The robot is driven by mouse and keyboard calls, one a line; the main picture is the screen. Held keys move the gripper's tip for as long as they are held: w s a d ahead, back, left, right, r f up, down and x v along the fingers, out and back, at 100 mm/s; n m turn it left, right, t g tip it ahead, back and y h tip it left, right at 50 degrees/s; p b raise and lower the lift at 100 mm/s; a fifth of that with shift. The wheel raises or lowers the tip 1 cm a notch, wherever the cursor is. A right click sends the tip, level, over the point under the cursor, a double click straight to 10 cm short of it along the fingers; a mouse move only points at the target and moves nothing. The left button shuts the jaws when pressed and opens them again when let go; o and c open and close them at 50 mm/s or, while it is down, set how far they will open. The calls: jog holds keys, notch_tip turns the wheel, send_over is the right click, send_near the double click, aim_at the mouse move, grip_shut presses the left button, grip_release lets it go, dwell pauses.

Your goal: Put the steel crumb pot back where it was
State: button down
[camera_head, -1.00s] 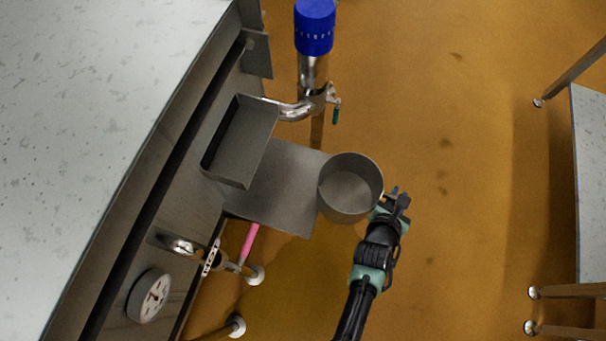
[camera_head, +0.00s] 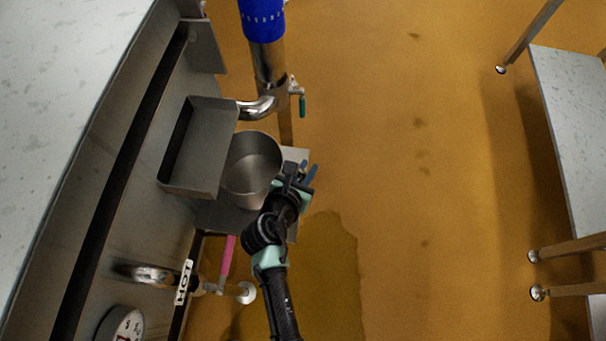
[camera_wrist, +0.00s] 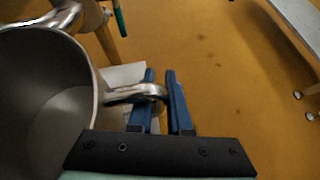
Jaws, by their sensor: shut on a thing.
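The steel crumb pot (camera_head: 250,168) is a round, open, empty grey pot, upright, over the flat steel shelf (camera_head: 222,216) beside the counter. It also shows at the left of the wrist view (camera_wrist: 45,95). My gripper (camera_head: 307,174) is at the pot's right side. In the wrist view its blue fingers (camera_wrist: 160,80) are closed on the pot's looped metal handle (camera_wrist: 130,94). The pot hides much of the shelf, and I cannot tell whether its base touches it.
A steel open box (camera_head: 208,150) on the counter side is close left of the pot. A pipe with a blue top (camera_head: 262,18) and green-handled tap (camera_head: 302,104) stands behind. A pink-handled valve (camera_head: 227,257) is in front. Open floor lies right, before another table (camera_head: 570,120).

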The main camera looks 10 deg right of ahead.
jog(key=shift+w+a+f+b, duration=0.1)
jog(key=shift+a+f+b, duration=0.1)
jog(key=shift+f+b, duration=0.55)
jog(key=shift+w+a+f+b, duration=0.1)
jog(key=shift+a+f+b, duration=0.1)
jog(key=shift+f+b, duration=0.55)
jog(key=shift+f, duration=0.25)
jog(key=shift+f, duration=0.1)
jog(key=c, duration=0.8)
grip_release()
jog(key=shift+s, duration=0.1)
jog(key=shift+c, duration=0.2)
jog(key=shift+r+p, duration=0.2)
jog(key=shift+p, duration=0.15)
jog(key=p+v, duration=0.4)
jog(key=v, duration=0.8)
jog(key=shift+p, duration=0.3)
